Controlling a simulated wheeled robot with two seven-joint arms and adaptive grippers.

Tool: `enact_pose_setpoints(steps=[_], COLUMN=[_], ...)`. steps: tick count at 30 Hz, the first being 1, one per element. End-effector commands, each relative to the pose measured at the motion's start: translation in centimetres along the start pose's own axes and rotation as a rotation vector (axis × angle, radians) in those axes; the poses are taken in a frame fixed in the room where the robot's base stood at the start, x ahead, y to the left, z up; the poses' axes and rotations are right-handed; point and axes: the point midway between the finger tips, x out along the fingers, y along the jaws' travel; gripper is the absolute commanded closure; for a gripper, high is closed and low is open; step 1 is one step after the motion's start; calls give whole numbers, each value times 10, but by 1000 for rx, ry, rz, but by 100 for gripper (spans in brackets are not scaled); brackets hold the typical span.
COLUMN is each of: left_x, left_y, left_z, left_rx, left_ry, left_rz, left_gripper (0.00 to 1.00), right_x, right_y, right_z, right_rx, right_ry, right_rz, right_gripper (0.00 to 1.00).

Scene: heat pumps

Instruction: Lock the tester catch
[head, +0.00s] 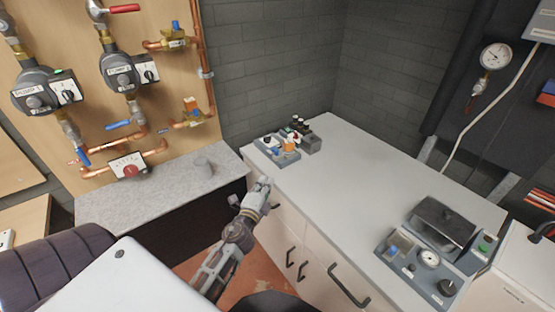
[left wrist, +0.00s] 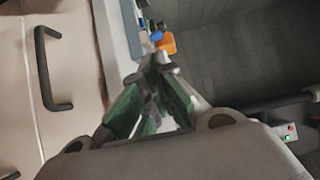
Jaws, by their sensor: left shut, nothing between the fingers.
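The tester (head: 428,258) is a blue-grey box on the right end of the white counter in the head view. It has a dark glossy cover (head: 443,222), a round gauge, a black knob and a green button. Its catch is too small to make out, and I cannot tell whether it is locked. My left gripper (head: 264,184) is shut and empty at the counter's front edge, far left of the tester. In the left wrist view its fingertips (left wrist: 158,66) are together. My right gripper is not in view.
A tray (head: 283,156) with blue and orange parts stands at the counter's back left, just beyond my left gripper. The counter (head: 370,185) is clear between tray and tester. Cabinet handles (head: 345,287) stick out below. Pumps and copper pipes hang on a wooden board (head: 95,70) at left.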

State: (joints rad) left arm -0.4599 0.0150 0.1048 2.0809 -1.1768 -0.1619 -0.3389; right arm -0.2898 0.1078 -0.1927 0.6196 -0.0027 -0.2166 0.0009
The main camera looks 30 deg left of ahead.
Motion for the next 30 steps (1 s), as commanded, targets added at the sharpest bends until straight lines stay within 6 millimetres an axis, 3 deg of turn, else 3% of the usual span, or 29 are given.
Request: enact_pose_setpoints(steps=[11, 30], left_x=[17, 68], left_y=[-1, -1], left_z=[0, 0], left_rx=[0, -1], left_ry=[1, 0], left_rz=[-1, -1], left_gripper=[100, 100], right_x=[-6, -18], right_y=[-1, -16], right_z=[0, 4], right_rx=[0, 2], right_ry=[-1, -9], right_rz=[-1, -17], right_gripper=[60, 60])
